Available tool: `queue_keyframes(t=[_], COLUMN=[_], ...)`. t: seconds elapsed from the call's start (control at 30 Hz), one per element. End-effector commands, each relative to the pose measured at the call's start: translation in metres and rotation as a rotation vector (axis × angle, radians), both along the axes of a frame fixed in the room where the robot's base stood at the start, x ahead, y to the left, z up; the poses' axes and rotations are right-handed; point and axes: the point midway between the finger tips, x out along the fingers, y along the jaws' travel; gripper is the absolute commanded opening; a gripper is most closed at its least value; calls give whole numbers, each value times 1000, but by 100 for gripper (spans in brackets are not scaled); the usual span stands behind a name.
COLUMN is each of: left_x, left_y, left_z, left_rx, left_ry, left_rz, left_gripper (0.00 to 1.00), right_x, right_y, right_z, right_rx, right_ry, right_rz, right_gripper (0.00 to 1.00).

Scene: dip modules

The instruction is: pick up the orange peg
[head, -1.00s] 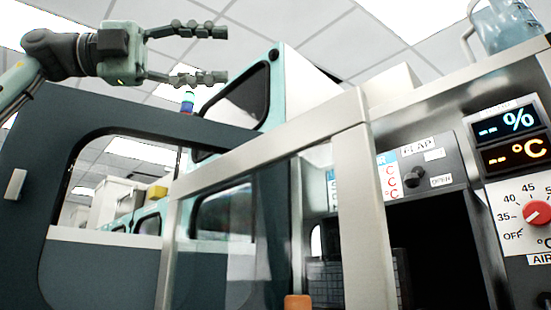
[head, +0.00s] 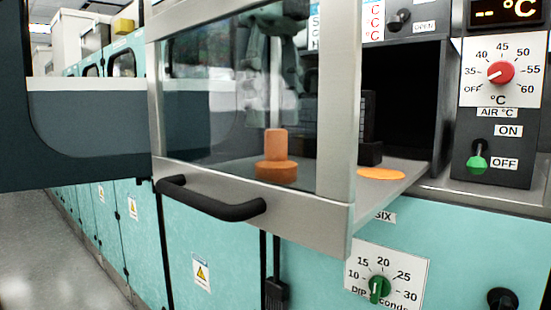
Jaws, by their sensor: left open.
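The orange peg (head: 275,143) stands upright behind the clear pane of the cabinet's metal-framed door. It is a narrow post on a wider round orange base (head: 276,171). My left gripper (head: 273,92) shows dimly through the same pane, pointing down above the peg. Its fingers are apart, and a gap shows between them and the top of the peg. Reflections on the glass blur its outline. My right gripper is not in view.
The door frame (head: 337,130) and its black handle (head: 210,199) stand in front of the peg. A flat orange disc (head: 380,173) lies on the metal shelf, near a dark rack (head: 370,130). A control panel (head: 500,90) stands at the right.

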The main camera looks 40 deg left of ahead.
Motion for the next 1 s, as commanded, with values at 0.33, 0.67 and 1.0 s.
queue_keyframes(t=[0.33, 0.67, 1.0], left_x=[3, 4, 4], left_y=[0, 0, 0], left_z=[-38, -38, -37], left_rx=[-2, -2, -2], left_ry=[-2, -3, -3], left_rz=[-1, -1, -1], left_gripper=[50, 33, 0], right_x=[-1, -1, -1], right_y=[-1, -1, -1], right_z=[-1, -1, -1], right_rx=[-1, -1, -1], right_ry=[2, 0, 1], right_rz=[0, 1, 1], right_gripper=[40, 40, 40])
